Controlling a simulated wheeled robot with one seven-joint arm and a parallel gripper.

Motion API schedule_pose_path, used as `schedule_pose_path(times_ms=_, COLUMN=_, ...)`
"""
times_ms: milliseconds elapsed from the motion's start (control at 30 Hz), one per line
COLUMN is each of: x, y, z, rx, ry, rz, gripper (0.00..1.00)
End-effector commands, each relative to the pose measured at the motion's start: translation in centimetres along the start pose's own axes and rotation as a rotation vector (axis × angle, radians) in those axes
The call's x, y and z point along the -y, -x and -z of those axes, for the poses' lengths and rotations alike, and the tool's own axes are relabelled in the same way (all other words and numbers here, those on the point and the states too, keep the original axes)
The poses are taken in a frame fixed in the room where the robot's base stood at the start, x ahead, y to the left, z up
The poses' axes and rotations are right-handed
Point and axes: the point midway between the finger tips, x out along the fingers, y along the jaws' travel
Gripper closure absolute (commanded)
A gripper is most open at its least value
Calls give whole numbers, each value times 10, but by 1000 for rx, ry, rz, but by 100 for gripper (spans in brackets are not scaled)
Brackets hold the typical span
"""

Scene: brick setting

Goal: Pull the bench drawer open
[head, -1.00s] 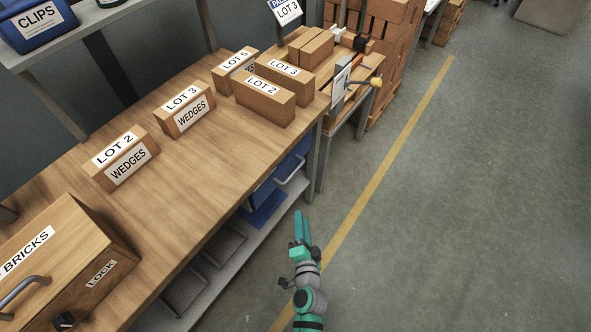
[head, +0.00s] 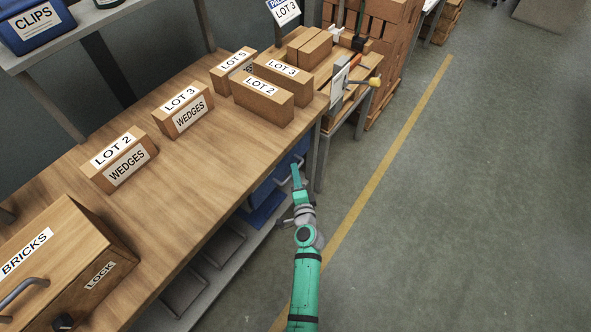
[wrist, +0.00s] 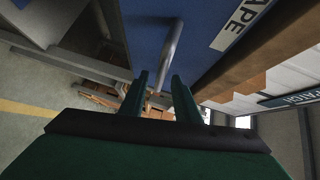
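The blue bench drawer (head: 269,189) sits under the right end of the wooden bench. In the wrist view its blue front (wrist: 215,15) fills the upper middle and carries a white label reading "APE", cut off at the edge. The grey bar handle (wrist: 172,45) stands out from this front. My gripper (head: 296,168) is at the drawer front in the head view. In the wrist view my gripper (wrist: 159,85) has its two fingers apart, with the lower part of the handle showing between them. Whether either finger touches the handle cannot be told. The drawer looks closed.
The wooden bench (head: 140,235) carries labelled boxes and a bricks box (head: 50,265). A grey shelf (head: 190,300) lies below it. A bench leg (head: 321,160) stands right of the drawer. The floor (head: 450,230) to the right is clear.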

Motion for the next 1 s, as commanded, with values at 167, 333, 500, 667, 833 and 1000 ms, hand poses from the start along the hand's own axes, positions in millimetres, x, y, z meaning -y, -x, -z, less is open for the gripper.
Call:
schedule_pose_path(times_ms=167, x=0, y=-19, z=0, rx=1, ry=1, rz=0, gripper=71)
schedule_pose_path(times_ms=333, x=0, y=-26, z=0, rx=0, ry=1, rz=0, gripper=71)
schedule_pose_path(times_ms=500, x=0, y=-26, z=0, rx=0, ry=1, rz=0, gripper=71)
schedule_pose_path(times_ms=667, x=0, y=-26, z=0, rx=0, ry=1, rz=0, gripper=88)
schedule_pose_path(times_ms=833, x=0, y=-26, z=0, rx=-1, ry=1, rz=0, gripper=100)
schedule_pose_path(times_ms=1000, x=-1, y=-25, z=0, rx=2, ry=1, rz=0, gripper=100)
